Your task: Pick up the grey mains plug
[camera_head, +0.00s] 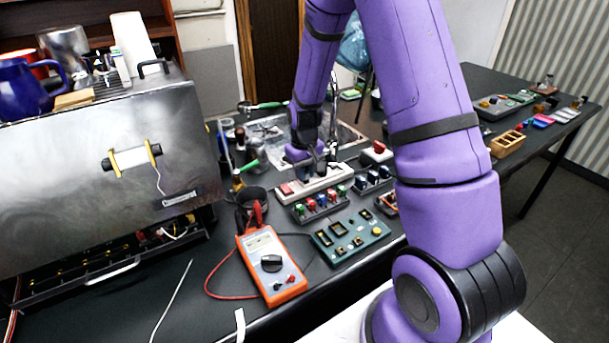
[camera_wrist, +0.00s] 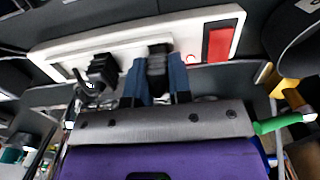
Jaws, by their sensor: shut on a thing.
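The dark grey plug (camera_wrist: 158,62) is between the two fingers of my gripper (camera_wrist: 158,78) in the wrist view, and the fingers are shut on it. It is at the white power strip (camera_wrist: 105,47); I cannot tell whether its pins are still in a socket. A second, black plug (camera_wrist: 103,70) is on the strip just left of my fingers, close to them. In the head view my gripper (camera_head: 312,168) is right over the power strip (camera_head: 325,184), and the held plug is mostly hidden there.
The strip's red switch (camera_wrist: 218,41) is right of my fingers. In front of the strip are a rack of coloured parts (camera_head: 320,206), a green board (camera_head: 350,238) and an orange multimeter (camera_head: 270,265). A large metal brewer (camera_head: 95,170) stands at the left.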

